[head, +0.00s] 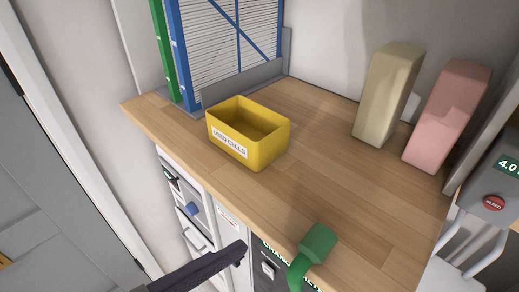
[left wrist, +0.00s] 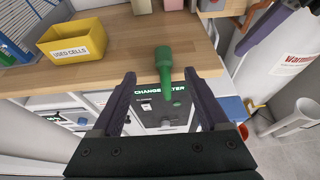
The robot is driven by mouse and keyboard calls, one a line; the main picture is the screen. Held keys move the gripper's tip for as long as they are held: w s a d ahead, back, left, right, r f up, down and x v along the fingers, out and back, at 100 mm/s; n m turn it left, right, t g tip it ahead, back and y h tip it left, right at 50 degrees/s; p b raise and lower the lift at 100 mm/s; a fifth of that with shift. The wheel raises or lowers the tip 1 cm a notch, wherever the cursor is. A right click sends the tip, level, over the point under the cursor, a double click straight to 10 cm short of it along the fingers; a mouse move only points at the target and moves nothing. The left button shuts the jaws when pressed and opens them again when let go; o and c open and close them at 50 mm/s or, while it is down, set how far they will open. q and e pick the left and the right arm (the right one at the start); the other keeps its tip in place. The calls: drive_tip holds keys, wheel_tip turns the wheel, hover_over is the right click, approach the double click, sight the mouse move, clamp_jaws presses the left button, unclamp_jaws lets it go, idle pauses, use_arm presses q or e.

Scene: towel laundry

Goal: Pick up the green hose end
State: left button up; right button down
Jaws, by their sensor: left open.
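The green hose end (head: 318,243) lies at the front edge of the wooden counter, with its thinner part hanging down over the edge. In the left wrist view the green hose end (left wrist: 164,68) shows upright, between and beyond the fingertips of my left gripper (left wrist: 159,77). The left gripper is open and empty, with a dark purple finger on each side. In the head view only one of its fingers shows, at lower left of the hose end. A purple part at the top right of the left wrist view looks like a finger of my right gripper (left wrist: 268,25).
A yellow bin (head: 247,150) labelled "USED CELLS" stands on the counter (head: 325,165) near its left front. A beige block (head: 388,95) and a pink block (head: 447,115) stand at the back right. A dark panel (left wrist: 162,112) is below the counter edge. The middle counter is clear.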

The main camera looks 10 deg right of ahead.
sight(309, 249)
use_arm(q)
drive_tip(key=x, duration=0.4)
drive_tip(key=shift+s+d+f, duration=0.1)
drive_tip(key=shift+s+d, duration=0.05)
drive_tip(key=shift+d, duration=0.1)
drive_tip(key=b+x, duration=0.2)
drive_tip(key=x, duration=0.3)
drive_tip(key=shift+d+f, duration=0.15)
drive_tip(key=shift+f, duration=0.1)
use_arm(e)
drive_tip(key=shift+s+d+f, duration=0.1)
drive_tip(key=shift+s+f, duration=0.1)
drive_tip(key=shift+f, duration=0.4)
drive_tip(key=shift+s+f, duration=0.15)
drive_tip(key=shift+f, duration=0.45)
use_arm(q)
clamp_jaws()
